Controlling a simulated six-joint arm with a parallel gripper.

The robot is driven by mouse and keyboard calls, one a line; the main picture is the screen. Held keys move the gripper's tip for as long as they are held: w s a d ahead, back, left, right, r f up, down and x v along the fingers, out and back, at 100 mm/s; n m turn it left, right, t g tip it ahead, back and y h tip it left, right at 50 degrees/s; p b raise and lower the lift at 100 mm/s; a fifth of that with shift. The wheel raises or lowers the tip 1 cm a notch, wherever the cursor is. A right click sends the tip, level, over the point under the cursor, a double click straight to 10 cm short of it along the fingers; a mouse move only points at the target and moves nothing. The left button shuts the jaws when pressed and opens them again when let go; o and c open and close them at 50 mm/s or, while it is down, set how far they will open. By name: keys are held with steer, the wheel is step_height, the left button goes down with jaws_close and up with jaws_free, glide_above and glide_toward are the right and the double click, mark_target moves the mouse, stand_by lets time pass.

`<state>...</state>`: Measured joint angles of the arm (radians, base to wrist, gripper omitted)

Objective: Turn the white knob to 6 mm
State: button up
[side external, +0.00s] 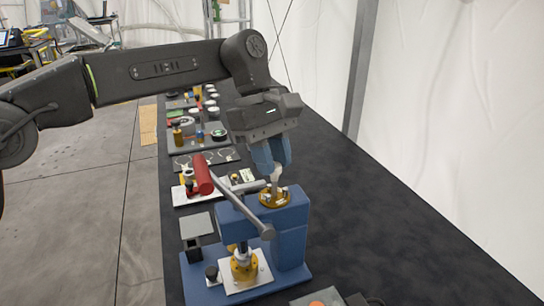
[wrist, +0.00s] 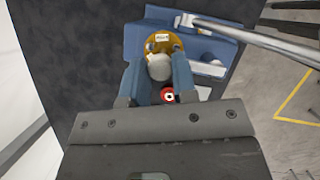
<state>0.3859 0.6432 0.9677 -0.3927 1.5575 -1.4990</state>
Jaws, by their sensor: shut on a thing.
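The white knob (wrist: 159,68) sits on a round brass dial (wrist: 160,43) on top of a blue machine. In the wrist view it lies between the two blue fingers of my gripper (wrist: 160,85), which are shut on it. In the side view my gripper (side external: 274,165) comes down from above onto the knob (side external: 275,178), and the brass dial (side external: 272,199) shows below. The dial's small white label (wrist: 162,37) is too small to read, so I cannot tell the setting.
A brass fitting on a white plate (side external: 245,280) stands in front. Several boards with parts line the black table behind. The table's right side (side external: 380,240) is clear.

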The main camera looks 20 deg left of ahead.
steer(key=m+g+y, duration=0.1)
steer(key=m, duration=0.3)
steer(key=shift+w, duration=0.15)
steer(key=shift+d+m+g+y, duration=0.1)
steer(key=shift+m+g+y, duration=0.4)
steer(key=shift+m, duration=1.1)
steer(key=o, duration=0.9)
